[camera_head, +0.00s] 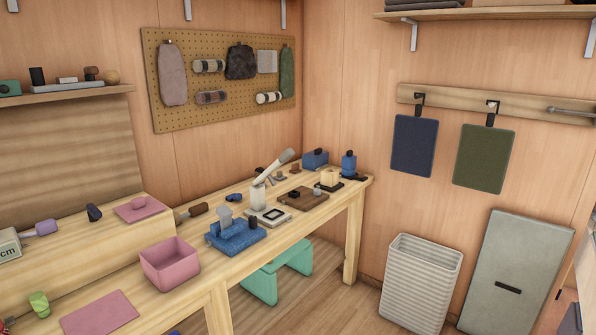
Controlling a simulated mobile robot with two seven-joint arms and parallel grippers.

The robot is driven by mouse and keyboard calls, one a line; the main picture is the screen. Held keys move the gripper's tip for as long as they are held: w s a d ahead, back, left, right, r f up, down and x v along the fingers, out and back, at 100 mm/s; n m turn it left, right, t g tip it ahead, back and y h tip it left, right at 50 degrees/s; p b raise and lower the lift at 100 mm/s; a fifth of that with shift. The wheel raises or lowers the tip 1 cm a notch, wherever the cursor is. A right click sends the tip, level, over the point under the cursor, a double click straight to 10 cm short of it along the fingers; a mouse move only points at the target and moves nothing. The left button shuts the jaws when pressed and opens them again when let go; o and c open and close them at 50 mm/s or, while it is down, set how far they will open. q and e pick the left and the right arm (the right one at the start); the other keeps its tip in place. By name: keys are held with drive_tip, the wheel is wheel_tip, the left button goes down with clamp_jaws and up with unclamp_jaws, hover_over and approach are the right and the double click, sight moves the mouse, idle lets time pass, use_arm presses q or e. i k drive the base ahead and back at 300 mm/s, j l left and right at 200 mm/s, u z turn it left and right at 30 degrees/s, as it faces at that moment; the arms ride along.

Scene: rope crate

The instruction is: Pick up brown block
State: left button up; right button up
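The view is from a distance and small things are hard to tell apart. A dark brown flat board (302,199) lies on the far part of the wooden workbench (215,271), with a small dark piece on it. Small brownish pieces (295,168) sit behind it near the wall. I cannot tell for certain which of these is the brown block. Neither of my grippers shows in this view.
A pink open box (170,263), a blue device (236,235) and a white holder (259,196) stand on the bench. A green stool (264,287) is under it. A white ribbed basket (420,282) and a grey panel (515,270) stand right. Floor between bench and basket is clear.

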sight(296, 166)
drive_tip(key=i+l+u, duration=0.1)
drive_tip(key=u, duration=0.35)
drive_tip(key=i+l+u, duration=0.1)
drive_tip(key=u, duration=0.4)
drive_tip(key=l+u, duration=0.25)
drive_tip(key=u, duration=0.2)
drive_tip(key=l+u, duration=0.3)
drive_tip(key=l, duration=0.25)
drive_tip(key=i+l+u, duration=0.1)
drive_tip(key=l+u, duration=0.15)
drive_tip(key=l, duration=0.3)
drive_tip(key=l+u, duration=0.15)
drive_tip(key=l, duration=0.4)
drive_tip(key=k+l+u, duration=0.1)
drive_tip(key=l, duration=0.95)
drive_tip(key=k+l, duration=0.15)
drive_tip(key=l, duration=0.4)
drive_tip(key=l+u, duration=0.05)
